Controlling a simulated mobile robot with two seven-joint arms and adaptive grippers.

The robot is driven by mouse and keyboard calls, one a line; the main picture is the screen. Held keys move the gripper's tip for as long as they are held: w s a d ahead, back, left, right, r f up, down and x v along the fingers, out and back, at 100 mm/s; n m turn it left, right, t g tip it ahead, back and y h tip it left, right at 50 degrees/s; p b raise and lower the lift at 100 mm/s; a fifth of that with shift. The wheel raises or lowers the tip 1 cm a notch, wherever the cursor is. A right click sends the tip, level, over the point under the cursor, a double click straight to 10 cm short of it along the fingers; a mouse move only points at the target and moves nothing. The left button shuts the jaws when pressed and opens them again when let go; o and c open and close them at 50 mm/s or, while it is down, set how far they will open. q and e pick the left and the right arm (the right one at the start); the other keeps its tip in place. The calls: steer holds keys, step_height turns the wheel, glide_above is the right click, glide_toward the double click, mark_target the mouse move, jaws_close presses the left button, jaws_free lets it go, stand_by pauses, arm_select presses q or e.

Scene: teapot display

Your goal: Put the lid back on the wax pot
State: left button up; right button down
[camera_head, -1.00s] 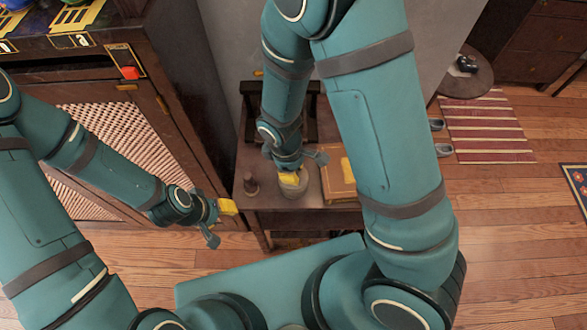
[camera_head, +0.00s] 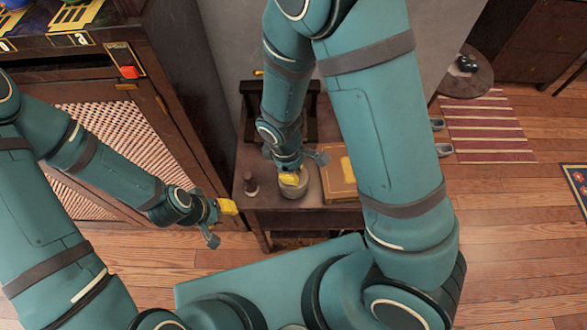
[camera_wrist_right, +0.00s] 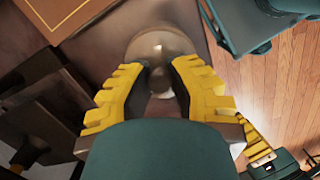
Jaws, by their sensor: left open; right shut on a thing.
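A small grey round pot (camera_head: 297,189) stands on the dark side table. My right gripper (camera_head: 290,179) points down at its top and is shut on what seems to be the pot's lid. In the right wrist view the yellow fingers (camera_wrist_right: 160,85) close around the middle of a grey-brown round shape (camera_wrist_right: 160,47). The fingers hide the rim, so I cannot tell whether the lid is seated or just above the pot. My left gripper (camera_head: 220,222) is open and empty, in front of the cabinet, left of the table.
On the side table (camera_head: 275,200), a small dark bottle-like piece (camera_head: 250,185) stands left of the pot. A brown and yellow book or box (camera_head: 338,180) lies close on the right. A dark stand (camera_head: 312,115) is behind. The cabinet (camera_head: 110,140) bounds the left side.

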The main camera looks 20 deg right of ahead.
steer(key=shift+f, duration=0.15)
stand_by(0.5)
steer(key=shift+c, duration=1.4)
jaws_free()
steer(key=shift+r+p, duration=2.75)
steer(key=shift+r, duration=0.8)
